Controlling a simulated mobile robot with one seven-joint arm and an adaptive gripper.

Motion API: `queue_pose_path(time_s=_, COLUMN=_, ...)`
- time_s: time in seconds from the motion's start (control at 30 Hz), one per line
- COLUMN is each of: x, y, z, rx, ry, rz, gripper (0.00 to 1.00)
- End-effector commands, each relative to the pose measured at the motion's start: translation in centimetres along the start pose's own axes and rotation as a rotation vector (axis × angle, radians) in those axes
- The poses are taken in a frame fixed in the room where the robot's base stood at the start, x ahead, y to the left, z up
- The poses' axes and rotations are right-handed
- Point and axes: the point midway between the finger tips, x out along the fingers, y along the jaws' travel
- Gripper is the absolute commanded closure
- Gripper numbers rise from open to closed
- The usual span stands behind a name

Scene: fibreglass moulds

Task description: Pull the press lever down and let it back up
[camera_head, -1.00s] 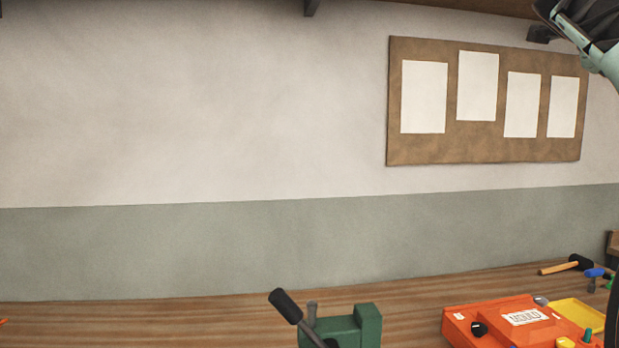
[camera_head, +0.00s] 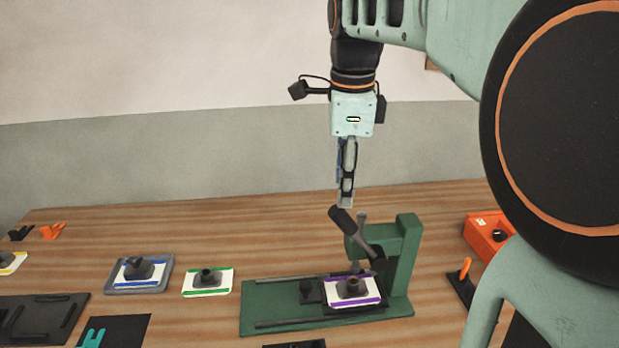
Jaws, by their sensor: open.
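The green press (camera_head: 404,258) stands on the wooden bench, with a long green base reaching to the left. Its lever (camera_head: 342,221) has a dark grip and slants up to the left from the press head. A dark mould part (camera_head: 351,288) on a white plate with purple strips sits on the press base, below the head. My gripper (camera_head: 345,204) points down just above the lever's grip end. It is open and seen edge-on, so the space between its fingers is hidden. It appears empty, and I cannot tell whether it touches the lever.
Left of the press are a plate with green strips (camera_head: 208,281) and a blue-striped plate on a grey tray (camera_head: 163,286). A black mat (camera_head: 112,330) lies at the front. An orange box (camera_head: 487,232) and an orange-handled tool (camera_head: 465,268) are at right.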

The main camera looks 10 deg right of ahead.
Motion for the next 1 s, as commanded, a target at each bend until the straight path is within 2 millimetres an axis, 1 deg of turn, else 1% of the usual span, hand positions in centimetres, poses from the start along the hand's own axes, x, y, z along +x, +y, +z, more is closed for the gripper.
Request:
queue_pose_path(time_s=0.03, x=1.0, y=0.1, z=-0.1, rx=0.001, ry=0.001, rz=0.004, gripper=0.60)
queue_pose_path(time_s=0.1, x=2.3, y=0.1, z=-0.1, rx=0.001, ry=0.002, rz=0.004, gripper=0.60)
queue_pose_path(time_s=0.3, x=6.0, y=0.0, z=-0.1, rx=0.001, ry=0.002, rz=0.001, gripper=0.60)
queue_pose_path(time_s=0.4, x=7.5, y=0.0, z=-0.1, rx=0.002, ry=0.003, rz=0.001, gripper=0.60)
queue_pose_path(time_s=0.5, x=8.4, y=-0.1, z=-0.1, rx=0.002, ry=0.002, rz=-0.001, gripper=0.60)
queue_pose_path(time_s=0.63, x=9.1, y=-0.1, z=-0.1, rx=0.002, ry=0.002, rz=-0.003, gripper=0.60)
queue_pose_path(time_s=0.87, x=9.1, y=-0.1, z=-0.1, rx=0.002, ry=0.002, rz=-0.004, gripper=0.60)
queue_pose_path(time_s=0.9, x=9.1, y=-0.1, z=-0.1, rx=0.002, ry=0.002, rz=-0.004, gripper=0.61)
queue_pose_path(time_s=1.0, x=9.1, y=-0.1, z=-0.1, rx=0.002, ry=0.002, rz=-0.004, gripper=0.72)
